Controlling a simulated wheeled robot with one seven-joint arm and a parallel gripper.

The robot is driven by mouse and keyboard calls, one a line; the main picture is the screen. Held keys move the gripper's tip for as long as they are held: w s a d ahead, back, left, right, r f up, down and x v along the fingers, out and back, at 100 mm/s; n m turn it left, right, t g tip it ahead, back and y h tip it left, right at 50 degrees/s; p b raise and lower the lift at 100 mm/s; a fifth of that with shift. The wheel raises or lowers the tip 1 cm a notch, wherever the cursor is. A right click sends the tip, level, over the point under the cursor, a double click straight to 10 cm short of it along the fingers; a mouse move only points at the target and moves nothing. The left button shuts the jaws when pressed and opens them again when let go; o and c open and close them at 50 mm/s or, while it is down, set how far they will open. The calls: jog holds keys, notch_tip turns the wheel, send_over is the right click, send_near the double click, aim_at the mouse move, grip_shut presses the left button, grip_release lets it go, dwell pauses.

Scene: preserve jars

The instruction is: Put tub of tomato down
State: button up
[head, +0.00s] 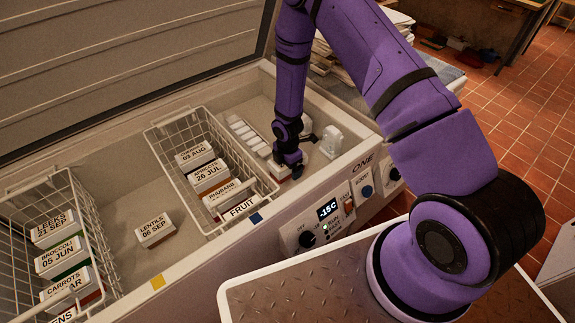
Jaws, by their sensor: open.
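My gripper (291,163) is down inside the open chest freezer, right of the wire basket marked FRUIT. Its jaws are open. A white-lidded tub (274,171) with a reddish side sits right at the jaws, on the freezer's inner ledge or floor. The gripper covers most of this tub and its label cannot be read, so I cannot confirm that it is the tomato tub. Whether the jaws touch it is also hidden.
The wire basket (150,134) holds labelled tubs, including apricots and rhubarb. A lentils tub (155,230) stands alone on the freezer floor. Another basket (93,205) at left holds vegetable tubs. A white ice-cube tray (243,131) and a white fitting (331,141) flank the gripper.

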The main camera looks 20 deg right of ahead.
notch_tip(320, 180, up, 13)
jog(key=shift+w+f, duration=0.1)
jog(key=s+d+r+m+t, duration=0.1)
jog(key=s+d+r+m, duration=0.15)
jog(key=r, duration=0.75)
jog(key=s+d+r+m+t+h, duration=0.15)
jog(key=r+m, duration=0.25)
jog(key=r, duration=0.5)
jog(key=s+d+r+m+y, duration=0.1)
jog(key=s+r+m, duration=0.15)
jog(key=r, duration=0.75)
jog(key=s+d+r+m+t, duration=0.1)
jog(key=s+r+m, duration=0.5)
jog(key=s, duration=0.5)
jog(key=s+d+r+m+t, duration=0.1)
jog(key=s+r+m, duration=0.5)
jog(key=s, duration=0.6)
notch_tip(320, 180, up, 3)
jog(key=shift+d+f+m+t, duration=0.1)
jog(key=shift+d+m+t, duration=0.05)
jog(key=shift+m+t, duration=0.2)
